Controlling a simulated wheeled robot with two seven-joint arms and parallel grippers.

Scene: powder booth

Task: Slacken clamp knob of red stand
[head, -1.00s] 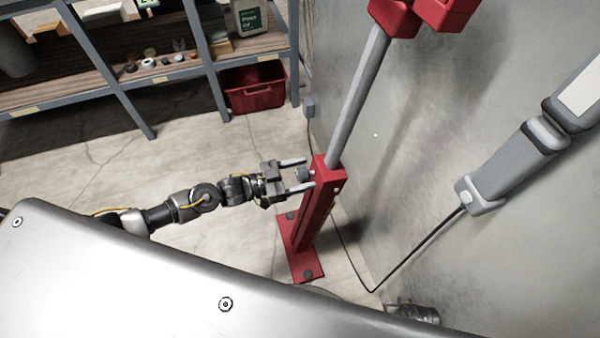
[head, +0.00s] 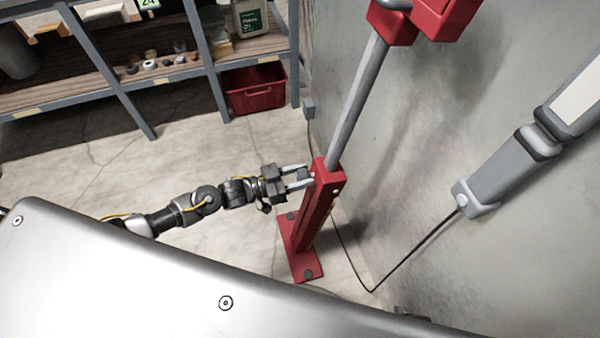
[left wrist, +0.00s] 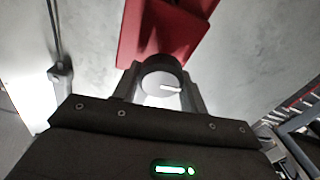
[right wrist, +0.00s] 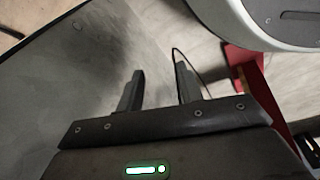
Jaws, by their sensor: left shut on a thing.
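The red stand (head: 313,218) stands on the floor beside the grey wall, with a grey post (head: 358,102) rising from its red column. Its clamp knob is a dark round knob with a white mark on its face, seen in the left wrist view (left wrist: 161,82). My left gripper (head: 303,178) is at the upper left side of the red column, shut on the knob with one finger on each side. In the right wrist view my right gripper (right wrist: 158,85) is open and empty, away from the stand, whose red part (right wrist: 252,85) shows behind.
A shelf rack (head: 110,87) with jars and bottles stands at the back left. A red bin (head: 255,90) sits on the floor by it. A grey handheld device (head: 490,180) on the right has a black cable running to the wall's foot. Floor left of the stand is clear.

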